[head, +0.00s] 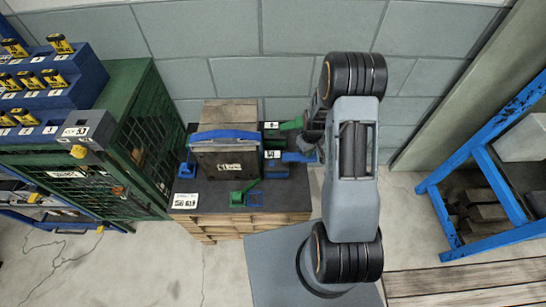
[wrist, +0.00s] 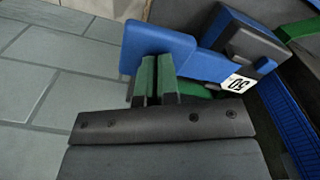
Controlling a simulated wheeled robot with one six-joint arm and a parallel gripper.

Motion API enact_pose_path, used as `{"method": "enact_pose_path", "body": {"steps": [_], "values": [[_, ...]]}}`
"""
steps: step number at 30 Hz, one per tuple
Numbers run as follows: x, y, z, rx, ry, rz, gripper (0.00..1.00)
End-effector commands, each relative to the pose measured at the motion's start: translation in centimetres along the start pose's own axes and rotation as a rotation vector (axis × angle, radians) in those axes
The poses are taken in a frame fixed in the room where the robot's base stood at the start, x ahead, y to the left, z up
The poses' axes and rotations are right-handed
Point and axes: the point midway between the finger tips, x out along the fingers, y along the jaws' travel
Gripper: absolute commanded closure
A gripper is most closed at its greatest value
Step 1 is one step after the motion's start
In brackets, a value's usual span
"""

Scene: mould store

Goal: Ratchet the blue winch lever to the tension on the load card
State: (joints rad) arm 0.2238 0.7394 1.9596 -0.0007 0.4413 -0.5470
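The blue winch lever (wrist: 160,48) lies across the top of the wrist view, with its broad end by my fingertips. It joins a blue and dark winch body (wrist: 252,45) on the right, with a white label reading 50 (wrist: 238,84) beside it. In the head view the lever (head: 298,157) is at the right of the load, partly hidden by my arm. My gripper (wrist: 157,62) has its fingers close together with a narrow gap, at the lever's end. Contact is unclear. The likely load card (head: 185,201) lies at the front left; its writing is too small to read surely.
A dark mould (head: 225,160) under a blue strap (head: 225,135) stands on a wooden pallet (head: 240,222). Green levers (head: 290,124) (head: 240,196) sit nearby. A green cage (head: 130,130) stands left; a blue rack (head: 480,160) stands right. The wall is close behind.

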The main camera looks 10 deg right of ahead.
Motion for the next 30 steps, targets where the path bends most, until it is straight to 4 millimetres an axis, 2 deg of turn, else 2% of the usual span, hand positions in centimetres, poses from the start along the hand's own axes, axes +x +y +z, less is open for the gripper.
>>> {"method": "enact_pose_path", "body": {"steps": [1,6,14,20,30], "values": [[0.8,-0.1,0.0,0.000,-0.001,-0.001,1.00],[2.0,-0.1,0.0,-0.001,-0.002,-0.002,1.00],[1.5,-0.1,0.0,0.000,-0.001,-0.001,1.00],[0.3,-0.1,0.0,0.000,-0.001,-0.001,1.00],[-3.3,0.0,0.1,0.002,-0.001,-0.001,1.00]]}}
